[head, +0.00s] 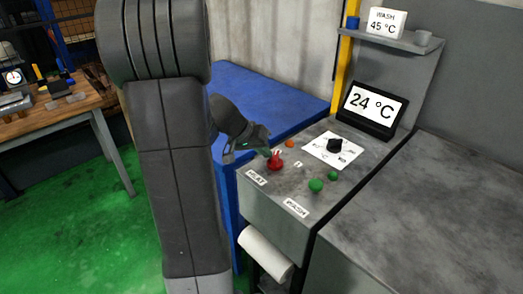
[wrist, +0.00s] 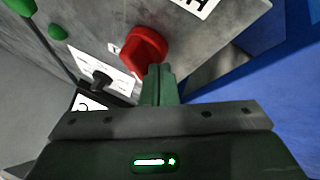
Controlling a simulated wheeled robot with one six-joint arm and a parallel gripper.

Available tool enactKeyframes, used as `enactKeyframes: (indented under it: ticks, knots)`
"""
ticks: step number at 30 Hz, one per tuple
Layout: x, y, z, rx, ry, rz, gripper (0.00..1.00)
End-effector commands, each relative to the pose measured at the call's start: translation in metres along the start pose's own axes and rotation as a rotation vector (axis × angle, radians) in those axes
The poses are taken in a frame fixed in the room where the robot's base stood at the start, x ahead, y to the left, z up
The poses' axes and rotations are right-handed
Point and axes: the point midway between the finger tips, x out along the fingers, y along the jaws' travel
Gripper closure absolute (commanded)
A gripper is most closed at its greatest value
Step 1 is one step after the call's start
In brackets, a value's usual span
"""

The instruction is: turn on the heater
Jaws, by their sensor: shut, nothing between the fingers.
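A red knob (head: 276,161) sits on the grey control panel (head: 262,197), beside a label that seems to read HEAT (head: 256,178). My gripper (head: 267,151) is shut and empty, right at the red knob. In the wrist view, the fingertips of my gripper (wrist: 159,68) are at the edge of the red knob (wrist: 146,47); I cannot tell whether they touch it. A black dial (head: 335,145) on a white scale plate (head: 320,153) sits further back. A display (head: 372,104) behind the panel reads 24 °C.
Two green buttons (head: 316,186) stand near a WASH label (head: 296,208), and a small orange lamp (head: 290,143) is behind the red knob. A sign (head: 385,22) reading WASH 45 °C stands on a shelf. A blue surface (head: 265,95) lies behind. A wooden table (head: 60,111) is at left.

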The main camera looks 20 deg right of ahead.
Motion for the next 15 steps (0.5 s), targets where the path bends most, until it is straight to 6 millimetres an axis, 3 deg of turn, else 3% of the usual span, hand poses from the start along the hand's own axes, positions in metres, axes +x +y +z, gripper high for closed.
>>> enactKeyframes:
  ticks: [15]
  knots:
    - [0.0008,-0.0005,-0.0007,0.049,-0.025,0.026,1.00]
